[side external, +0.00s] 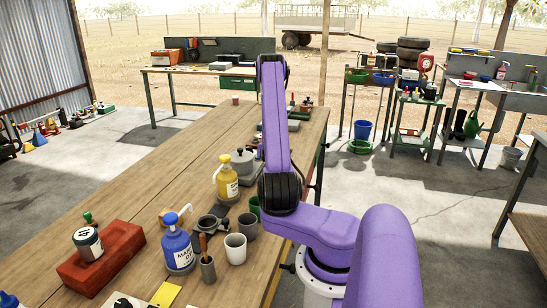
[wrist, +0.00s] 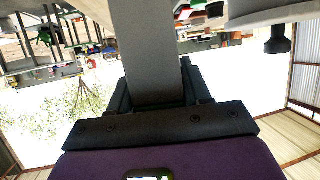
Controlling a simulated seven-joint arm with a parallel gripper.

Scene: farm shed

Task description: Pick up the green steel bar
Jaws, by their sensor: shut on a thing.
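My gripper (wrist: 157,92) shows in the wrist view with its dark fingers shut on a plain grey bar (wrist: 146,45). The bar is wide and flat-faced and runs from between the fingers to the top edge of the picture, where its far end is cut off. It looks grey here, not green. I make out no separate green bar in either view. In the side view my gripper and the bar are hidden behind my purple arm.
The wooden workbench (side external: 150,165) holds a red brick (side external: 103,256) with a jar, a blue pump bottle (side external: 177,247), a yellow pump bottle (side external: 227,180) and several cups. A pale surface (wrist: 270,10) lies close at the wrist view's top right. The bench's left middle is clear.

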